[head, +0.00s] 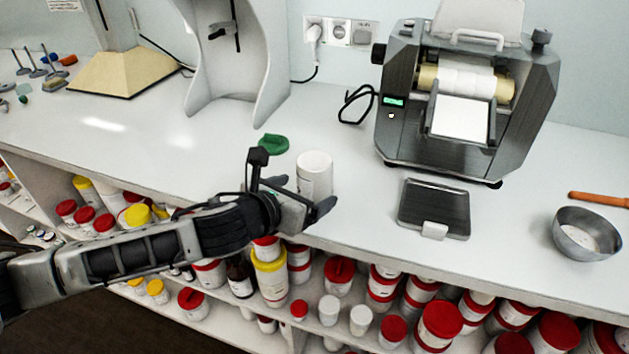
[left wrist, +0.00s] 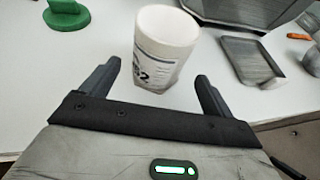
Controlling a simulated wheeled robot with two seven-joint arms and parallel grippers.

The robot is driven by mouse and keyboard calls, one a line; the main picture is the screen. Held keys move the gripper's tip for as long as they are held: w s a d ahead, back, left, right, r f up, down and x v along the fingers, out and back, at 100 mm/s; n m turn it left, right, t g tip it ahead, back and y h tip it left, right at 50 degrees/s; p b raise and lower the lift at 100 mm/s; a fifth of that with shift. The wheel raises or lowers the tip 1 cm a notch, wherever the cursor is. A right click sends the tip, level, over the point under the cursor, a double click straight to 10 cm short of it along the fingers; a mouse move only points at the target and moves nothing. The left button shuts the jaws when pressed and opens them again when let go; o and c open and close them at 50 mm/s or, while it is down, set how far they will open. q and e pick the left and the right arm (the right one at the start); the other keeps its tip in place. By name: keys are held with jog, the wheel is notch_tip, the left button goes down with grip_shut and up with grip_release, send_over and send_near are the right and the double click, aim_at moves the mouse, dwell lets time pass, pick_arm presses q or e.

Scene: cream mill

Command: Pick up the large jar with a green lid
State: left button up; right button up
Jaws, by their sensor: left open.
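A white jar (head: 315,174) stands upright on the counter, with no green lid on it that I can see. In the left wrist view the jar (left wrist: 165,45) shows a pale top and a printed label. A green lid-like piece (head: 272,144) lies on the counter to its left; it also shows in the left wrist view (left wrist: 66,14). My left gripper (head: 301,197) is open at the near side of the jar. Its fingers (left wrist: 157,86) stand to either side of the jar's lower front; contact is unclear. My right gripper is not in view.
A grey milling machine (head: 463,100) stands at the back right, with a dark tray (head: 434,208) before it. A metal bowl (head: 587,234) sits at far right. A white stand (head: 238,60) is behind. Shelves below the counter edge hold several red-lidded jars (head: 440,322).

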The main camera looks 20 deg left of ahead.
aim_at(314, 184)
pick_arm(q)
jog(key=x, duration=0.4)
jog(key=shift+w, duration=0.4)
jog(key=c, duration=1)
jog(key=shift+r, duration=0.1)
jog(key=shift+c, duration=0.2)
